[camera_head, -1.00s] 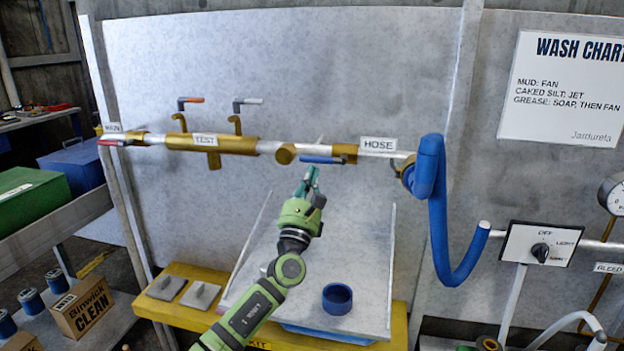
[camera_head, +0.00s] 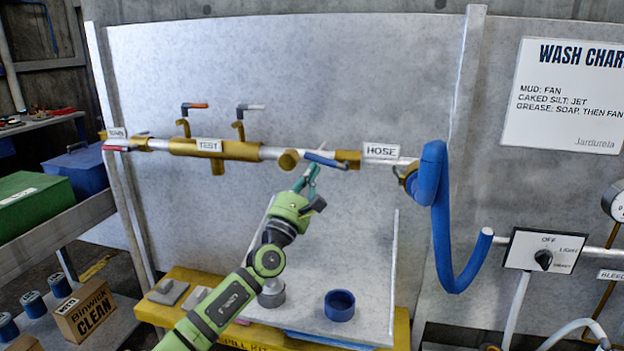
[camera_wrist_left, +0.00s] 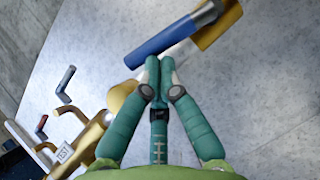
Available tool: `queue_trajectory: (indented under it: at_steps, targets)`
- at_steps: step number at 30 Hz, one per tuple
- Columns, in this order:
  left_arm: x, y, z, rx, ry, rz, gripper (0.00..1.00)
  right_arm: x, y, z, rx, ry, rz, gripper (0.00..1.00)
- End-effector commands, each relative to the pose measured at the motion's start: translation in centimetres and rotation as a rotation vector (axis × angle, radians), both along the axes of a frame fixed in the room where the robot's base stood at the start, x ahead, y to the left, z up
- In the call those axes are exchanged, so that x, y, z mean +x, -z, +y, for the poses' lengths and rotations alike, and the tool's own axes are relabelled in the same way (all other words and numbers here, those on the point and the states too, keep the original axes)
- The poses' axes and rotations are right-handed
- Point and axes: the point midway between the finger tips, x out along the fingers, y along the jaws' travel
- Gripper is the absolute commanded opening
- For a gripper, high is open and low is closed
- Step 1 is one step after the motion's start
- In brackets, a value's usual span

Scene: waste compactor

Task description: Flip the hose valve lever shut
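The hose valve lever (camera_head: 326,161) is a blue bar on the pipe, left of the HOSE label (camera_head: 381,151). It is tilted, with its left end a little higher than its right. In the left wrist view the lever (camera_wrist_left: 172,42) crosses just beyond my fingertips, beside the brass valve body (camera_wrist_left: 216,22). My left gripper (camera_head: 308,174) is just below the lever, pointing up at it. Its teal fingers (camera_wrist_left: 160,68) meet at the tips with nothing visible between them. They are at or against the lever's underside; exact contact is unclear. My right gripper is not in view.
The brass test section (camera_head: 215,149) with two upright levers lies left along the pipe. A brass round stub (camera_head: 288,160) sits close to the fingers. A blue hose (camera_head: 440,215) hangs at right. A sloped panel with a blue ring (camera_head: 339,305) lies below.

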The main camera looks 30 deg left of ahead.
Motion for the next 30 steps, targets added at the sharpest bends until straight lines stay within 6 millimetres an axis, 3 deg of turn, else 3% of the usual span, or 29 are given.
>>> queue_trajectory:
  at_steps: [14,30]
  targets:
    - [0.0,-4.1,0.0,0.445,-0.004,0.109,0.00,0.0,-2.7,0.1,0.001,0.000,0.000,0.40]
    - [0.5,-7.3,-1.9,0.922,-0.001,0.235,0.00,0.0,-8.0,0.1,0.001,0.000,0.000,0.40]
